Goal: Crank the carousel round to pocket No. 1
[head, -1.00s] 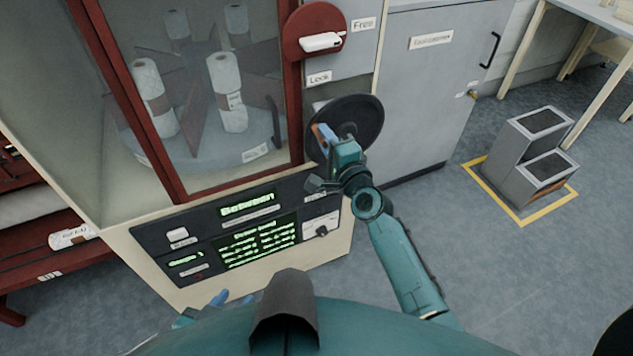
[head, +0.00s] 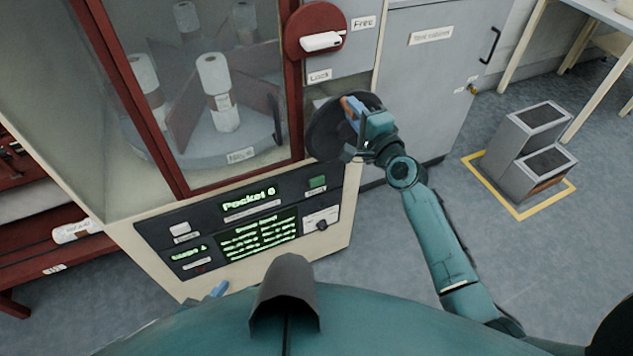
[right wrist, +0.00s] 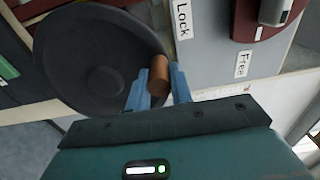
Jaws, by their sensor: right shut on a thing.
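The carousel (head: 178,146) stands behind the red-framed window, with white rolls (head: 217,92) upright between its dividers. A tag (head: 241,155) on its rim is too small to read surely. The panel display (head: 249,199) reads "Pocket 6". The crank is a dark disc (head: 322,132) on the cabinet's right side; it also shows in the right wrist view (right wrist: 90,65) with its brown handle (right wrist: 159,75). My right gripper (head: 352,108) is shut on the handle, fingers on both sides. Only a blue fingertip of my left gripper (head: 219,289) shows above my body; its jaws are hidden.
A red round plate with a white lever (head: 321,41) sits above the crank, between "Free" and "Lock" labels; the lever lies near level. A grey cabinet (head: 425,80) stands behind the crank. Floor between is clear.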

